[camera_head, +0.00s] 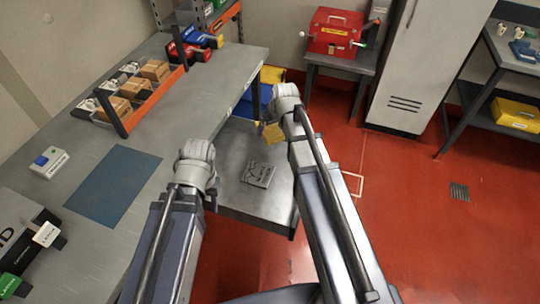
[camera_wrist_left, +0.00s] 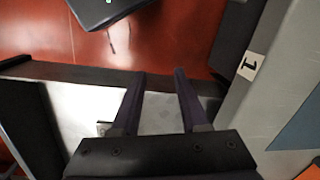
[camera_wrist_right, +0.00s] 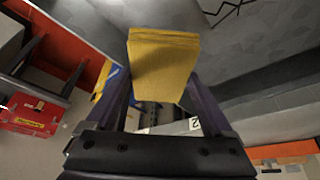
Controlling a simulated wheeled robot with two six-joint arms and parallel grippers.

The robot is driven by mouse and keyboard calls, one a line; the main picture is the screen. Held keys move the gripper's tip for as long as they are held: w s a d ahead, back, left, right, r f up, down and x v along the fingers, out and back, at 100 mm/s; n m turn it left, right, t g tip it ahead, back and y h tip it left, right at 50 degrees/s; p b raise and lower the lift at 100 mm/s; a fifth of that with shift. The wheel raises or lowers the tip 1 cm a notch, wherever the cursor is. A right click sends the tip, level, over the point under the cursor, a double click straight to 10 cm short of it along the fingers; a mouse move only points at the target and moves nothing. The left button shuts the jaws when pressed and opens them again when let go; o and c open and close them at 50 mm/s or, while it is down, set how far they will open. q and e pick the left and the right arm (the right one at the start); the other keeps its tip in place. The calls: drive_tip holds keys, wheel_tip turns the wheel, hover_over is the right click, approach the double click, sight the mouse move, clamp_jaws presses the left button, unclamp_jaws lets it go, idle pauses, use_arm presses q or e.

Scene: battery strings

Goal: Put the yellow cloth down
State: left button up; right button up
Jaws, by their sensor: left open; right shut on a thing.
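The yellow cloth (camera_head: 272,133) is a folded pad held by my right gripper (camera_head: 265,125) above the low grey surface beside the workbench. In the right wrist view the cloth (camera_wrist_right: 163,65) stands out between the tips of my right gripper (camera_wrist_right: 155,75), which is shut on it. The cloth appears clear of the grey surface, though the exact gap is hard to tell. My left gripper (camera_wrist_left: 156,73) is open and empty in the left wrist view. In the head view its fingers are hidden behind its wrist, near the workbench's right edge.
A grey marked plate (camera_head: 258,173) lies on the low grey surface (camera_head: 232,194). Blue and yellow bins (camera_head: 270,76) stand behind my right gripper. The workbench (camera_head: 190,112) at left holds a blue mat (camera_head: 114,186) and an orange rack (camera_head: 150,96) of boxes. Red floor is open at right.

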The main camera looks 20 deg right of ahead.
sight(276, 137)
drive_tip(key=shift+f+b, duration=4.95)
drive_tip(key=shift+f, duration=0.1)
drive_tip(key=shift+f, duration=0.15)
drive_tip(key=o, duration=0.9)
drive_tip(key=p+v, duration=1.1)
drive_tip(key=v, duration=0.1)
drive_tip(key=shift+d+r, duration=0.1)
drive_tip(key=shift+r, duration=0.25)
drive_tip(key=s+a+g, duration=0.1)
drive_tip(key=s+a, duration=0.3)
drive_tip(key=s, duration=0.2)
drive_tip(key=s+a+f+n+g+h, duration=0.1)
drive_tip(key=s+a+g, duration=0.1)
drive_tip(key=s+a, duration=0.3)
drive_tip(key=s+a+g+h, duration=0.1)
drive_tip(key=s+a+g, duration=0.1)
drive_tip(key=s+a, duration=0.3)
drive_tip(key=shift+s+a+f+n, duration=0.1)
drive_tip(key=shift+s+f+n, duration=0.1)
drive_tip(key=shift+s, duration=0.55)
drive_tip(key=shift+s+a+f+n, duration=0.1)
drive_tip(key=shift+s+f, duration=0.05)
drive_tip(key=shift+s, duration=0.55)
